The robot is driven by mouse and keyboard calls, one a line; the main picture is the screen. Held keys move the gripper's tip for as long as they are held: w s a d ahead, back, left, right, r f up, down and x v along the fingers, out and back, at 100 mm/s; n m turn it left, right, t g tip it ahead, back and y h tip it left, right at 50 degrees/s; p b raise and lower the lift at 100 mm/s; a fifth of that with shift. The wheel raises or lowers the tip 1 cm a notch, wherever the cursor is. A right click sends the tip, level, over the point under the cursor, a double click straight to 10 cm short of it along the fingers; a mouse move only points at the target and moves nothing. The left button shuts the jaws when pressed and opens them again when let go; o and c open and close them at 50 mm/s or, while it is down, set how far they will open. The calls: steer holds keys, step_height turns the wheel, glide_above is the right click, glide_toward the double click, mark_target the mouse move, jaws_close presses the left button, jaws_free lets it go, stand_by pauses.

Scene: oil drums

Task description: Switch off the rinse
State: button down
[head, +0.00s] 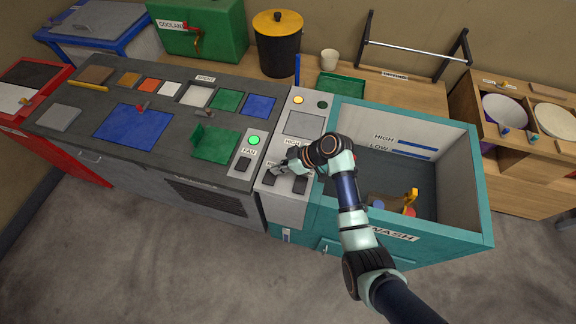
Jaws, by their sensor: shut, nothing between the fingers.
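The grey control panel (282,210) stands at the left side of the teal wash tub (400,236). Two dark switches sit low on it, a left one (270,179) and a right one (300,185). Labels above them are partly hidden by my gripper, so I cannot read which is the rinse. My gripper (276,169) is shut and empty, just above the left switch; whether it touches is unclear. At the panel's top, a yellow lamp (298,100) is lit and a green lamp (322,104) looks dark.
The fan switch (244,164) and its lit green lamp (254,140) are close on the left. A blue upright rod (297,68) stands behind the panel. The tub holds a yellow-handled item (410,200) and coloured pieces. The floor in front is clear.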

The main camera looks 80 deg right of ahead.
mark_target(268, 179)
steer(key=f, duration=0.2)
steer(key=w+f, duration=0.1)
steer(key=w+f+b, duration=0.1)
steer(key=f, duration=0.1)
steer(key=shift+a+f, duration=0.35)
steer(key=shift+s, duration=0.1)
steer(key=shift+a+f+h, duration=0.1)
steer(key=shift+f+h, duration=0.2)
steer(key=shift+f, duration=0.05)
steer(key=shift+d+b, duration=0.2)
steer(key=shift+b, duration=0.2)
